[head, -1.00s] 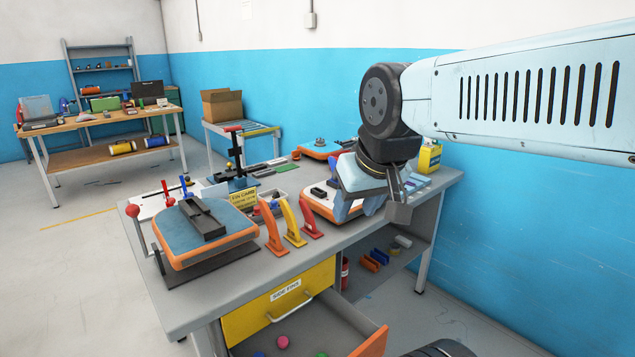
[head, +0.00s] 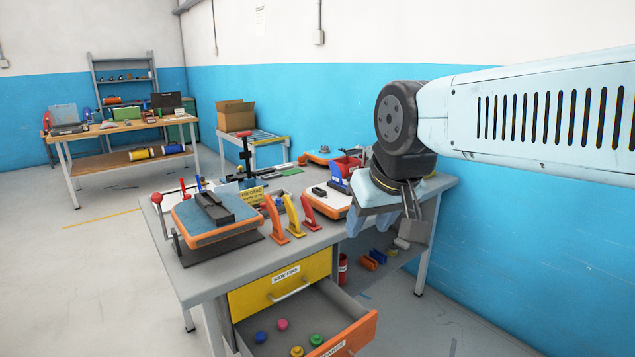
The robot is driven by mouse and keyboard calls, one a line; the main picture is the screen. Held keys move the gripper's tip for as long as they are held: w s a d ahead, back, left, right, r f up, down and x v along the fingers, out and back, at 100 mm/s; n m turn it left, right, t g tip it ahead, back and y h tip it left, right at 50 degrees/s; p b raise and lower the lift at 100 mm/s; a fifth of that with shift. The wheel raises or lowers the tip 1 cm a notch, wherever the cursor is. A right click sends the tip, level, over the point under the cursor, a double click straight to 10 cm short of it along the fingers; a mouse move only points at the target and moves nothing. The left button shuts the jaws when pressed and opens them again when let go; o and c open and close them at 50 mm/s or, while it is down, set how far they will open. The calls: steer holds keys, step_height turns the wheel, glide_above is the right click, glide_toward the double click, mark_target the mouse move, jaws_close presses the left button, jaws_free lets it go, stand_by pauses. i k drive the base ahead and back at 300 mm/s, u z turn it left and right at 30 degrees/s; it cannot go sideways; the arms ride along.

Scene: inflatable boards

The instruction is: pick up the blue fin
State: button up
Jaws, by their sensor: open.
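No blue fin can be picked out for certain. A blue upright piece (head: 337,179) stands near a red bin on the workbench, close to the left of my gripper; it is partly hidden and may be a fin. An orange fin (head: 275,220), a yellow fin (head: 293,217) and a red fin (head: 310,214) stand in a row near the bench's front edge. My gripper (head: 384,224) is open and empty, pointing down over the bench's right part near its front edge. It hides part of the bench behind it.
The workbench (head: 235,268) has an open lower drawer (head: 352,337) holding several coloured knobs. A blue-and-orange board (head: 200,238) lies on a stand at its left. Small orange and blue parts lie on the shelf beneath. A second table (head: 115,140) stands at the back left.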

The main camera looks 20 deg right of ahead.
mark_target(336, 180)
steer(key=z, duration=0.15)
steer(key=i, duration=0.95)
steer(key=u, duration=0.05)
